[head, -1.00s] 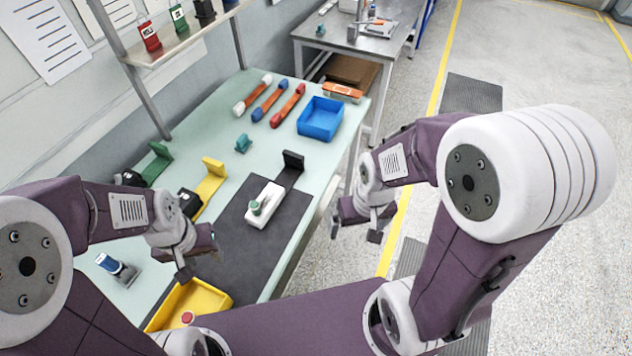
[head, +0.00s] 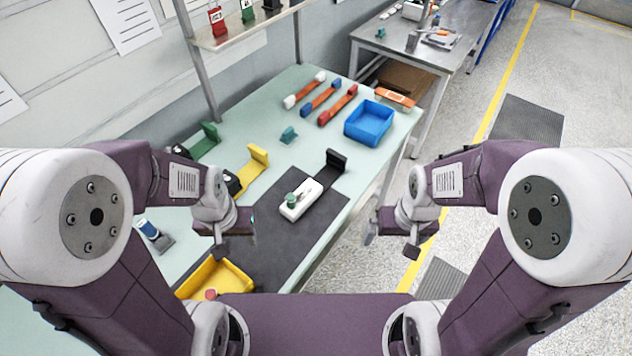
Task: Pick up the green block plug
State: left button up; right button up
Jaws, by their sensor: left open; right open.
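A small teal-green block (head: 289,134) stands on the pale green table, between the orange bars and the yellow bracket. A green knob (head: 292,200) sits on a white block (head: 301,202) on the dark mat. A green bracket (head: 205,141) stands at the table's back left. I cannot tell for sure which one is the plug. My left gripper (head: 236,244) is open and empty above the near part of the table, left of the white block. My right gripper (head: 391,243) is open and empty, right of the table's edge. Both are well short of the teal-green block.
A blue bin (head: 369,122) stands at the table's right, beside bars with white, blue and red ends (head: 339,104). Yellow (head: 255,168) and black (head: 331,168) brackets stand nearer. A yellow bin (head: 217,280) is at the front. A shelf post (head: 201,70) rises behind.

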aim_at(290, 198)
jog(key=i+l+u, duration=0.2)
jog(key=l+u, duration=0.25)
jog(key=i+l+u, duration=0.1)
jog(key=l+u, duration=0.35)
jog(key=l, duration=0.15)
jog(key=l+u, duration=0.45)
jog(key=l, duration=0.15)
jog(key=l+u, duration=0.45)
jog(key=k+l, duration=0.05)
jog(key=l, duration=0.05)
